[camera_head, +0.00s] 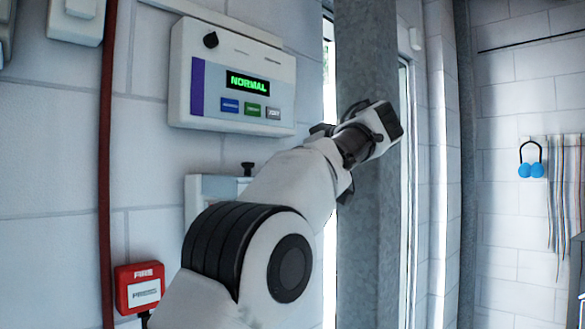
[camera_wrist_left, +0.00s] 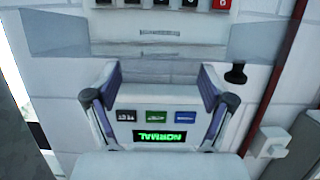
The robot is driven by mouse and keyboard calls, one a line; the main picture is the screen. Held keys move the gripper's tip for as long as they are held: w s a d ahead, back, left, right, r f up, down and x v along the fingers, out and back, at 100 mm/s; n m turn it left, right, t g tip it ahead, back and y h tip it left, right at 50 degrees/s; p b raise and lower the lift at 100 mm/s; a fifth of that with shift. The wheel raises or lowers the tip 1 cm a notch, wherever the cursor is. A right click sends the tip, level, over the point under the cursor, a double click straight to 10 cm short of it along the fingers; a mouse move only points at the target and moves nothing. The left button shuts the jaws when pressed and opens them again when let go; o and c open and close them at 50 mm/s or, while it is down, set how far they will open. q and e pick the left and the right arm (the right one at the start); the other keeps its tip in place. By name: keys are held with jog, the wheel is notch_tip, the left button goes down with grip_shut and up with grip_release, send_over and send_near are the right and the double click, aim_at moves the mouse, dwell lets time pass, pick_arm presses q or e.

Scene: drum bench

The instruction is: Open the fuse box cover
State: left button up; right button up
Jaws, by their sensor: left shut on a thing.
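The white fuse box (camera_head: 200,185) is mostly hidden behind my left arm in the head view. In the left wrist view, which is upside down, a greyish see-through cover (camera_wrist_left: 62,38) spans the top, with a row of numbered switches (camera_wrist_left: 160,3) past it. My left gripper (camera_wrist_left: 155,72) shows its two fingers well apart in that view, their tips by the cover's near edge. It is shut on the cover, though the contact itself is hard to make out. My right gripper is out of view.
A white control panel reading NORMAL (camera_head: 247,82) hangs above the fuse box. A black knob (camera_head: 247,168) sits between them. A red fire box (camera_head: 139,287) and red pipe (camera_head: 106,160) are at left. A grey metal post (camera_head: 368,250) stands behind my wrist.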

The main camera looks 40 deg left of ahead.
pick_arm(q)
jog(key=o, duration=1.5)
jog(key=shift+o, duration=0.2)
jog(key=shift+a, duration=0.2)
jog(key=v, duration=0.7)
jog(key=shift+d, duration=0.25)
jog(key=shift+a, duration=0.15)
